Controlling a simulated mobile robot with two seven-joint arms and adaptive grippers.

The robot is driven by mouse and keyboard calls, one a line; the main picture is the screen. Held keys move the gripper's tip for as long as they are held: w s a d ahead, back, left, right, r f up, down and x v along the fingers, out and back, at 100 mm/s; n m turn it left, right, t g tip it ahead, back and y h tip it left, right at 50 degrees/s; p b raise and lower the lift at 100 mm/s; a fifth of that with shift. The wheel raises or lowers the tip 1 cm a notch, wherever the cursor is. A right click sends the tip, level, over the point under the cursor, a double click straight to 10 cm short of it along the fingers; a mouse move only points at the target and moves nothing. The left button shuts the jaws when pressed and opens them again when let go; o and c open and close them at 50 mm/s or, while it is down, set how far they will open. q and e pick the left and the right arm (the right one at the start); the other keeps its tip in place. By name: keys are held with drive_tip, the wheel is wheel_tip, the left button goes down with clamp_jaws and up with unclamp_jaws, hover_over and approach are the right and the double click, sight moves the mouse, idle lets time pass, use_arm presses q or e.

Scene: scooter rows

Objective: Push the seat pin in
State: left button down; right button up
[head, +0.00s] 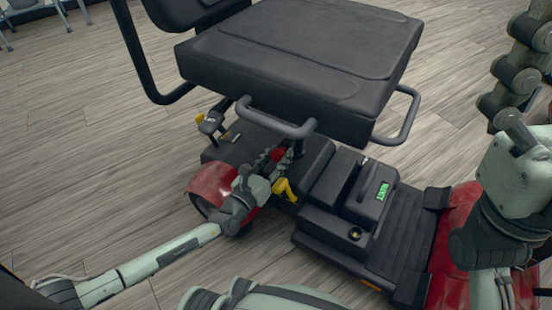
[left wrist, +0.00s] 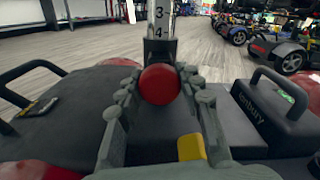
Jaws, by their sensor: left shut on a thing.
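The seat pin shows as a red ball knob (head: 277,154) on the seat post under the black scooter seat (head: 300,55). In the left wrist view the red knob (left wrist: 160,84) sits in front of the post, below a numbered scale (left wrist: 160,20). My left gripper (head: 268,163) reaches in under the seat from the left. Its fingers (left wrist: 160,90) are shut on the knob, one on each side. The pin's shaft is hidden behind the knob, so I cannot tell its depth.
A yellow lever (head: 284,190) is close below my left gripper. The black battery box (head: 358,192) with a green display stands to its right. Other scooters (left wrist: 285,55) stand further back, with open floor between.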

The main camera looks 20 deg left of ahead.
use_arm(q)
drive_tip(key=c, duration=1)
unclamp_jaws()
drive_tip(key=shift+w, duration=0.2)
drive_tip(key=shift+s, duration=0.1)
drive_tip(key=v, duration=0.7)
drive_tip(key=shift+s, duration=0.15)
